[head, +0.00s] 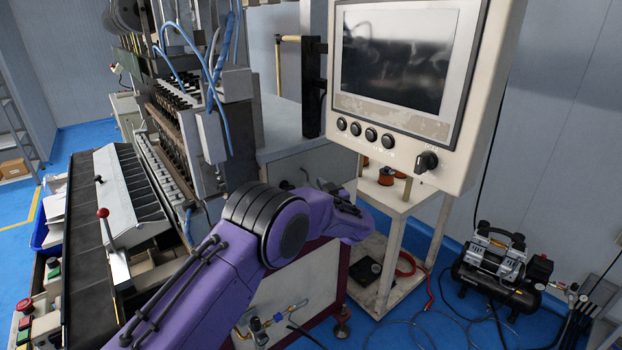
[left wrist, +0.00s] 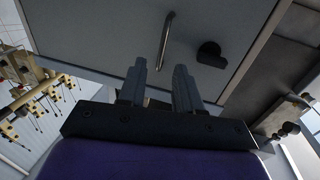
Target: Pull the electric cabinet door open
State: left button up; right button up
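The electric cabinet door (left wrist: 110,32) is a flat grey panel filling the upper part of the left wrist view, and it looks shut. It carries a slim metal bar handle (left wrist: 166,38) and a black knob (left wrist: 211,55). My left gripper (left wrist: 159,68) is open, its two grey fingers apart. The handle's near end appears in line with the gap between the fingertips; I cannot tell how far beyond them it is. In the head view the grey cabinet (head: 305,163) is partly hidden by my purple left arm, and the fingers are hard to make out. My right gripper is not in view.
A control panel with a screen (head: 395,60) hangs above and right of my arm. A beige stand (head: 397,208) is close on the right, with an air compressor (head: 497,265) beyond it on the blue floor. The winding machine (head: 170,130) fills the left.

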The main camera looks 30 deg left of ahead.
pick_arm(q)
jog(key=shift+x, duration=1.6)
grip_shut()
jog(key=shift+d, duration=0.1)
